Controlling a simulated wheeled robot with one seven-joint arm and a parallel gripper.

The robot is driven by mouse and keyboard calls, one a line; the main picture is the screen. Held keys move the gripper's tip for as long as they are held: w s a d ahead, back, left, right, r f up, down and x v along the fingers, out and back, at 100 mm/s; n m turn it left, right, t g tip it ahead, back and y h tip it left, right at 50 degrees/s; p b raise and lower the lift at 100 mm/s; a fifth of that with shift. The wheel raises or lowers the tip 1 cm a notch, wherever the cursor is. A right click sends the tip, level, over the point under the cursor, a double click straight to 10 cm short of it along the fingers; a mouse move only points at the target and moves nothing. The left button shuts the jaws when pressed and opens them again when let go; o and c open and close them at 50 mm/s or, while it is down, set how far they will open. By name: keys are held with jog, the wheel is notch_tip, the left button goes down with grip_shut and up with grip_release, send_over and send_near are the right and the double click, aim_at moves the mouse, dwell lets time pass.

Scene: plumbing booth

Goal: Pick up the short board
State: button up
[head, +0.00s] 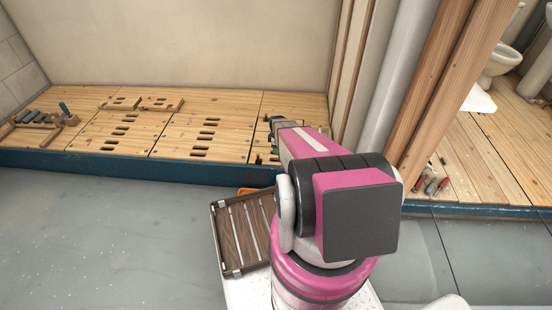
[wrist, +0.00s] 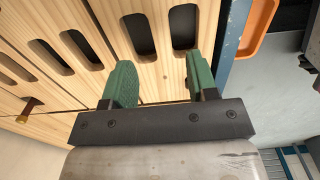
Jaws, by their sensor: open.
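Slotted pale wooden boards (head: 180,143) lie flush side by side on a low platform in the head view; I cannot tell which one is the short board. In the wrist view my gripper (wrist: 160,75) is open and empty, its two green fingers apart above a slotted board (wrist: 172,80). Dark oblong slots of this board show between and beyond the fingers. In the head view my arm hides the right part of the platform, and only a bit of my gripper's end shows past it.
Two small notched wooden pieces (head: 161,104) lie at the platform's back. Tools (head: 42,116) lie at its left end. A blue edge (head: 110,161) fronts the platform. A slatted brown crate (head: 229,236) stands in front, and an orange tray (wrist: 258,28) shows in the wrist view.

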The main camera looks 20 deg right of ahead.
aim_at(276, 156)
jog(key=shift+a+f, duration=0.15)
jog(key=shift+f, duration=3)
grip_shut()
